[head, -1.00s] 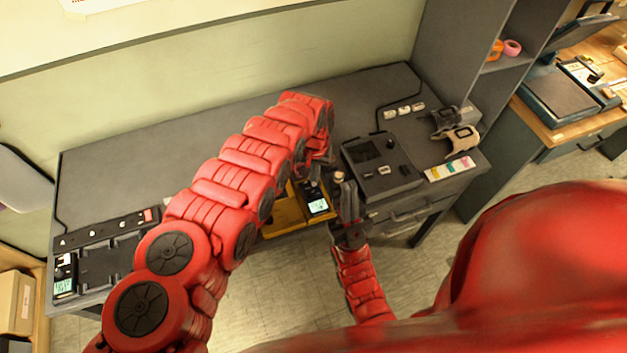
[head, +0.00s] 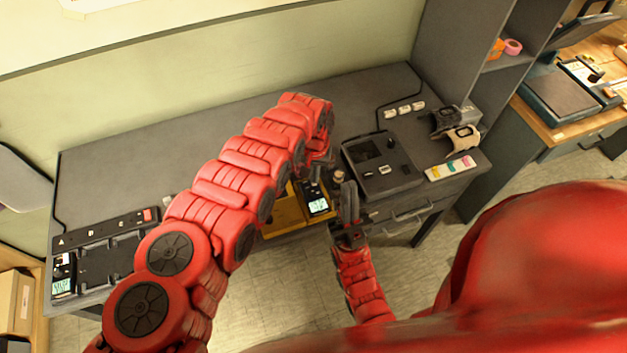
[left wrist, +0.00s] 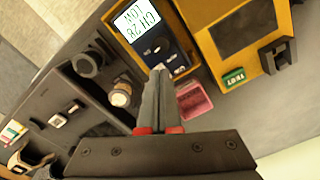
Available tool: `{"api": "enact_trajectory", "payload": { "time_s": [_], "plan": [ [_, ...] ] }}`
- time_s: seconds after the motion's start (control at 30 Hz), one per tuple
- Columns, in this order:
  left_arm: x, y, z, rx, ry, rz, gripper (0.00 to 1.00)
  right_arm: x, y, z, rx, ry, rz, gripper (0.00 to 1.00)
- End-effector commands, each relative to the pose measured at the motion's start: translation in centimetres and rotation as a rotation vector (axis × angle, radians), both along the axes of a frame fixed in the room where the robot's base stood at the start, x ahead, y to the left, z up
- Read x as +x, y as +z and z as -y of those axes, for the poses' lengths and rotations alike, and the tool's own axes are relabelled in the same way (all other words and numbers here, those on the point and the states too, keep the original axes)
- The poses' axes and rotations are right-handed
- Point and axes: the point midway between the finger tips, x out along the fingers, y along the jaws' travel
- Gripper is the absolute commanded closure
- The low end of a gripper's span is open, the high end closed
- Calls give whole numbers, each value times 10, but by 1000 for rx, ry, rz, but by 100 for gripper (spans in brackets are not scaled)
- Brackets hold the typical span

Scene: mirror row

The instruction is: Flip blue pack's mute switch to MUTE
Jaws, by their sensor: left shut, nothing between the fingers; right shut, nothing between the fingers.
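A dark, bluish pack (left wrist: 158,42) with a lit screen sits at the yellow tester (left wrist: 230,45). In the head view the pack (head: 317,206) shows beside my left arm. Its small controls lie below the screen in the left wrist view; I cannot read the switch's position. My left gripper (left wrist: 160,74) is shut and empty, its tips at the control end of the pack; I cannot tell whether they touch it. In the head view the arm hides much of it. My right gripper (head: 349,187) is shut and empty, right of the pack at the table's front edge.
A dark console (head: 380,165) stands right of the grippers. A charging rack (head: 108,262) with another lit-screen pack (head: 63,277) is at the left. A pink dish (left wrist: 193,101) lies close beside my left fingers.

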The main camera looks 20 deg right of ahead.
Motion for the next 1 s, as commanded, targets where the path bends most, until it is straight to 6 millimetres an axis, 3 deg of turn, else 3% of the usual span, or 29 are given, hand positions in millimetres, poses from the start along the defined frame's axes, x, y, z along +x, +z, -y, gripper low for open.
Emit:
{"api": "enact_trajectory", "payload": {
  "time_s": [1.0],
  "plan": [
    [0, -10, 0, 0, 0, -1, 100, 0, -9, 0, 0, 0, 0, 100]
  ]
}}
